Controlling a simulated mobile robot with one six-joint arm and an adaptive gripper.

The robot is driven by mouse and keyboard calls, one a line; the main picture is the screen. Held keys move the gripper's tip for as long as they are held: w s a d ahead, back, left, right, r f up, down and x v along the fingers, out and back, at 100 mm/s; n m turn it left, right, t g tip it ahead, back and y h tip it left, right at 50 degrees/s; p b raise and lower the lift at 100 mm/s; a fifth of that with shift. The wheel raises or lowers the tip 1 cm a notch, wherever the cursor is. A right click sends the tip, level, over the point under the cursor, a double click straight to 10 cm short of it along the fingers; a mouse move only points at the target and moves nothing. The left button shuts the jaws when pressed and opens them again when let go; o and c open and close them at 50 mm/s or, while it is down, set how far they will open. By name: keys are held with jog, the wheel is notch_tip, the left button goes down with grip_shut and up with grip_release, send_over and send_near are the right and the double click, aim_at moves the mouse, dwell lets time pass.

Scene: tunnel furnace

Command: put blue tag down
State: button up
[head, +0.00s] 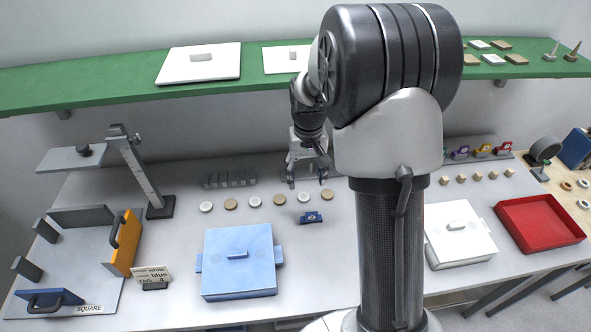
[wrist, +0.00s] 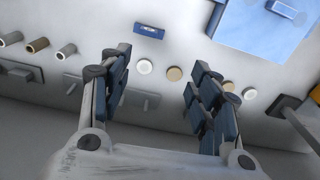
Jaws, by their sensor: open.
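The blue tag (head: 310,218) lies on the grey table, to the right of the blue box and in front of the row of discs. It also shows in the wrist view (wrist: 148,31), beyond the fingertips and apart from them. My gripper (head: 307,180) is above the back part of the table, behind the tag. In the wrist view my gripper (wrist: 158,65) has its two fingers spread wide with nothing between them. My arm's column hides part of the table to the right of the tag.
A blue lidded box (head: 238,287) stands left of the tag. Several white and tan discs (head: 254,202) lie behind it. A white box (head: 458,241) and a red tray (head: 540,222) are at right. A green shelf (head: 120,89) runs above the back. A card (head: 152,274) reads "blue".

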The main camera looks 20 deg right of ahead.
notch_tip(320, 180, down, 3)
jog(key=d, duration=0.2)
jog(key=b, duration=0.2)
send_near(312, 213)
jog(key=f, duration=0.5)
jog(key=shift+w+a, duration=0.25)
jog(key=shift+w, duration=0.05)
jog(key=shift+s+d+f+b, duration=0.1)
jog(key=shift+f+b, duration=0.1)
jog(key=shift+f, duration=0.7)
jog(key=shift+w+d+f+b, duration=0.1)
jog(key=shift+f+b, duration=0.15)
jog(key=shift+f, duration=0.65)
jog(key=shift+s+d+f+b, duration=0.1)
jog(key=shift+f+b, duration=0.1)
jog(key=shift+f, duration=0.7)
jog(key=shift+c, duration=0.2)
jog(key=c, duration=1)
jog(key=shift+r, duration=0.1)
